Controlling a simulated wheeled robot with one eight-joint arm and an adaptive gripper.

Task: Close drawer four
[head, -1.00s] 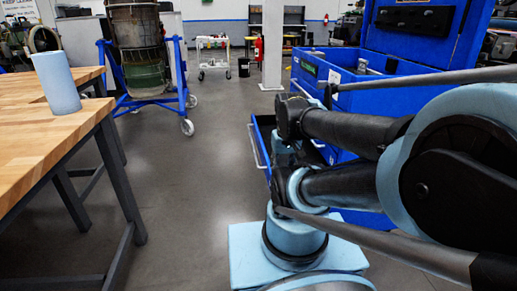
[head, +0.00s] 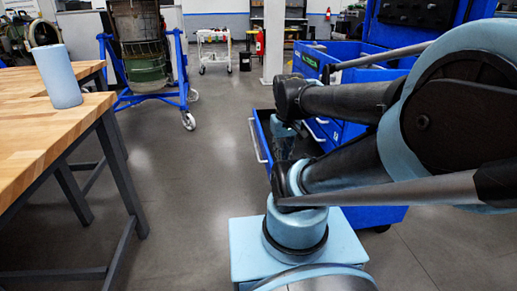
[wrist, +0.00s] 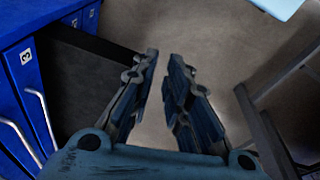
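The blue cabinet (head: 362,140) stands at right of centre in the head view, partly hidden behind my arm. One low drawer (head: 259,138) is pulled out to the left, with a pale bar handle on its front. In the wrist view the open drawer (wrist: 85,75) is a dark shape on the left, beside the blue cabinet fronts (wrist: 18,95). My gripper (wrist: 164,58) is open and empty, just right of the drawer. Its contact with the drawer cannot be told. My arm hides part of the drawer in the head view.
A wooden-topped table (head: 30,105) with a pale blue cup (head: 57,76) stands at left. A turbine on a blue wheeled stand (head: 183,75) is behind it. A white cart (head: 214,50) stands farther back. Grey floor is clear between the table and the drawer.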

